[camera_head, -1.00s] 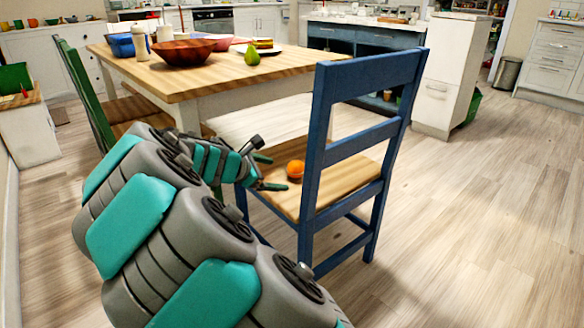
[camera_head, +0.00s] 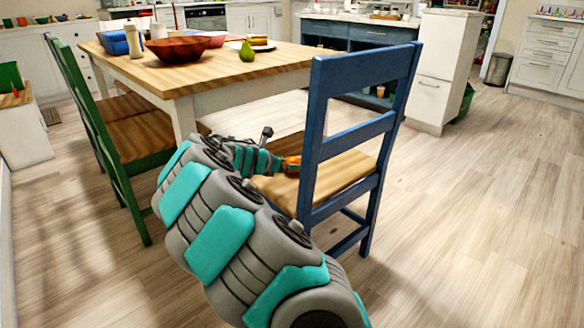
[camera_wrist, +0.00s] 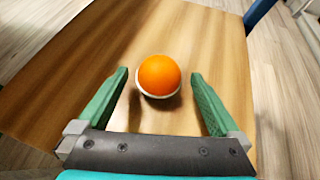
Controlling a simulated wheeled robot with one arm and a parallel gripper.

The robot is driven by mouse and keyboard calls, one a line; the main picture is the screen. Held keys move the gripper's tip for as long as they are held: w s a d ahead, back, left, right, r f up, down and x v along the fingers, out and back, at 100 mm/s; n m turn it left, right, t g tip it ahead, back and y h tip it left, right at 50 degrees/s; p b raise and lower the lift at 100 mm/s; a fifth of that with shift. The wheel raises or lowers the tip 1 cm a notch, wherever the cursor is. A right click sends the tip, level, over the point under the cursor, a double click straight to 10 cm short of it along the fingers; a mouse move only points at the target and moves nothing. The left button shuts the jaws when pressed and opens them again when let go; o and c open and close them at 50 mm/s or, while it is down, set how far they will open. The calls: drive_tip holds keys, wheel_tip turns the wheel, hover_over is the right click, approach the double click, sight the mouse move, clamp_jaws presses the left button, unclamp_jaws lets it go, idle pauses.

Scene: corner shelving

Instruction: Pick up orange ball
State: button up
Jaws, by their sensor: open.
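The orange ball (camera_wrist: 159,76) rests on the wooden seat (camera_wrist: 62,80) of the blue chair (camera_head: 362,68). In the wrist view it lies near the fingertips, centred between the two green fingers of my gripper (camera_wrist: 159,80), with a gap on each side. My gripper is open and holds nothing. A pale rim shows along the ball's lower edge. In the head view the ball (camera_head: 291,165) is small and partly hidden by my gripper, beside the chair's back post.
The wooden table (camera_head: 190,78) behind the chair bears a brown bowl (camera_head: 179,48), a green pear (camera_head: 247,52) and a blue container (camera_head: 117,43). A green chair (camera_head: 120,185) stands at the left. The floor at right (camera_head: 480,200) is clear.

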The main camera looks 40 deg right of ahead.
drive_tip(key=shift+x, duration=1.35)
drive_tip(key=c, duration=1.3)
